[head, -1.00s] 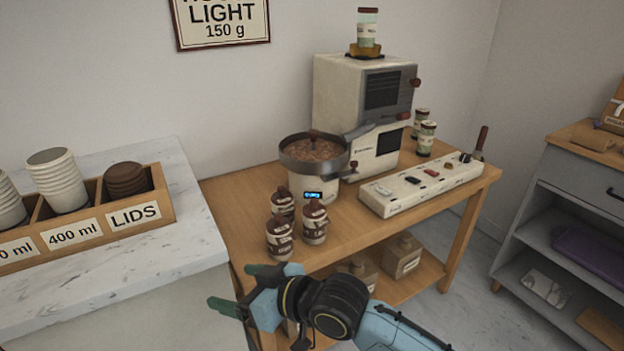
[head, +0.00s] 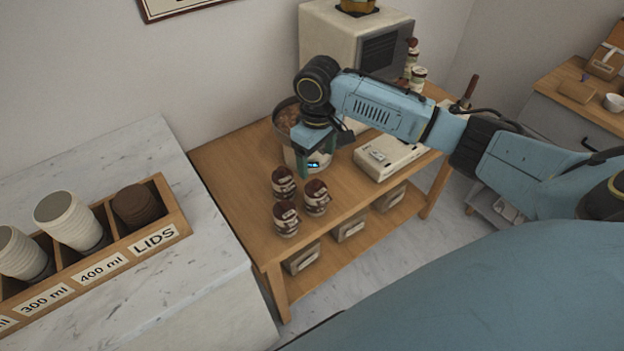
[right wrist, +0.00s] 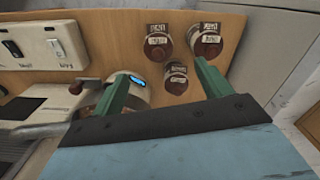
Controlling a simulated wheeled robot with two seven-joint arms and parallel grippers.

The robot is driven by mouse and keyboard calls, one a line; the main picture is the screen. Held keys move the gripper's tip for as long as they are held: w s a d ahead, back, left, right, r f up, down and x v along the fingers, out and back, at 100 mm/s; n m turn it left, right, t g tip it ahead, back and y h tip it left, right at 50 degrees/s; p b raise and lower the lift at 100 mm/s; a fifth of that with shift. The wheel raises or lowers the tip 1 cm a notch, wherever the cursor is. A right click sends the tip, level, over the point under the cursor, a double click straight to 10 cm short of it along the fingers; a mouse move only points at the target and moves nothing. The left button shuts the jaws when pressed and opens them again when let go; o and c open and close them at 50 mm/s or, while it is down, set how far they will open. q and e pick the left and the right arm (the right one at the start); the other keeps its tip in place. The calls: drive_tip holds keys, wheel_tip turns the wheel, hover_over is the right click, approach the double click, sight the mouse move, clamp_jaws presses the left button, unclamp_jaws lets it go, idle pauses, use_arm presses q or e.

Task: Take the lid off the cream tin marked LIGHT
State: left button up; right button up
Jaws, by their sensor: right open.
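Three small cream tins with brown lids and dark label bands stand in a cluster on the wooden table: a back one (head: 284,184), a right one (head: 316,199) and a front one (head: 286,221). They also show in the right wrist view, two farther out (right wrist: 158,44) (right wrist: 205,42) and one nearer (right wrist: 176,78). Their labels are too small to read, so I cannot tell which is LIGHT. All lids look on. My right gripper (head: 322,154) is open and empty, pointing down behind the tins. Its green fingers (right wrist: 161,70) reach toward the tins. My left gripper is out of view.
A cream machine with a brown-filled pan (head: 288,116) and small lit display stands close beside my right gripper. A switch panel (head: 388,160) lies to the right. A marble counter with a cup and lid box (head: 178,212) is at left. Boxes (head: 350,228) sit on the lower shelf.

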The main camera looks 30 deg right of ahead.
sight(316, 181)
wheel_tip(316, 181, down, 5)
drive_tip(key=shift+r+b, duration=0.1)
drive_tip(key=shift+b, duration=0.2)
drive_tip(key=f, duration=0.3)
drive_tip(key=f+b, duration=0.1)
drive_tip(key=f, duration=0.1)
drive_tip(key=shift+w+d+f, duration=0.15)
drive_tip(key=shift+w, duration=0.15)
drive_tip(key=c, duration=1.1)
